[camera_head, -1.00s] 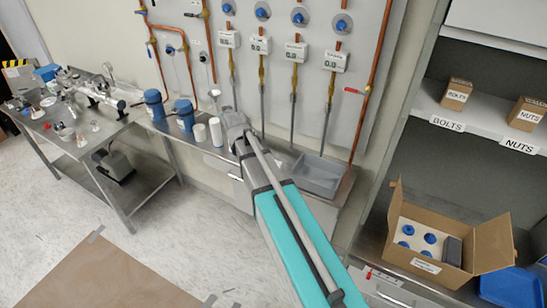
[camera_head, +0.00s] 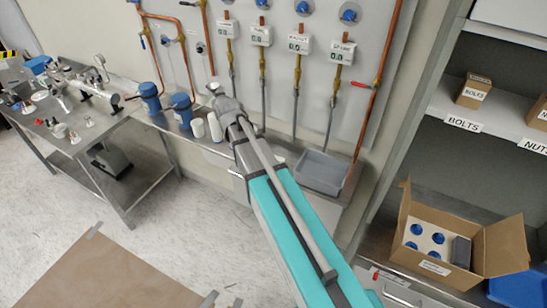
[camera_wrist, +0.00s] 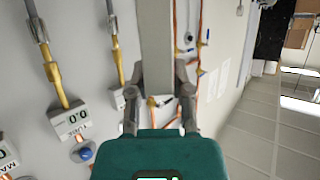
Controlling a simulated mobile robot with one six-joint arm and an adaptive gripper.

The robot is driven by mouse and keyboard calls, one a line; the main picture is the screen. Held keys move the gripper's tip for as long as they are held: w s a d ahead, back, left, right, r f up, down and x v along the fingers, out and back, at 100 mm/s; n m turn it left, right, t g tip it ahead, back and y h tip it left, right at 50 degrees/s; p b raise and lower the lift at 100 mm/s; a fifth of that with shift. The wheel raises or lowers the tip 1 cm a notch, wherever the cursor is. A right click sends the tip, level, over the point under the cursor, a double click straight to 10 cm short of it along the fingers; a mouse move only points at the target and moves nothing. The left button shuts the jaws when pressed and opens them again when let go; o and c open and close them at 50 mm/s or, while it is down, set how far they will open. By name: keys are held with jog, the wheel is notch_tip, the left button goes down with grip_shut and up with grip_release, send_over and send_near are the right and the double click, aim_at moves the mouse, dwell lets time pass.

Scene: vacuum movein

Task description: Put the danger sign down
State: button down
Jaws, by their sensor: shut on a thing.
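My gripper (camera_wrist: 158,105) is shut on a pale grey, flat-sided thing (camera_wrist: 157,45), which I take to be the danger sign. It is seen narrow side on and runs up out of the top of the wrist view. No lettering on it shows. In the head view my gripper (camera_head: 222,103) is at the far end of my outstretched arm, in front of the wall with the gauges. I cannot make the sign out in that view.
A steel table (camera_head: 75,135) with lab fittings stands at left. An open cardboard box (camera_head: 420,267) stands at right under shelves. A brown floor mat (camera_head: 95,275) lies in front, with clear floor around.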

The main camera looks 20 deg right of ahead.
jog(key=shift+d, duration=0.25)
jog(key=s+d+f+m+g+h+b, duration=0.2)
jog(key=s+d+f+m+h+b, duration=0.3)
jog(key=d, duration=0.5)
jog(key=s+d+f+m+g+h+b, duration=0.3)
jog(key=s+d+f+m+h+b, duration=0.2)
jog(key=s+d+f+b, duration=0.3)
jog(key=shift+s+d+f+h+b, duration=0.3)
jog(key=shift+s+d+f+b, duration=0.1)
jog(key=shift+s+d, duration=0.65)
jog(key=shift+w, duration=0.1)
jog(key=w+a+f+b, duration=0.2)
jog(key=w+f+b, duration=0.7)
jog(key=w, duration=0.3)
jog(key=shift+w+a, duration=0.3)
jog(key=shift+w, duration=0.1)
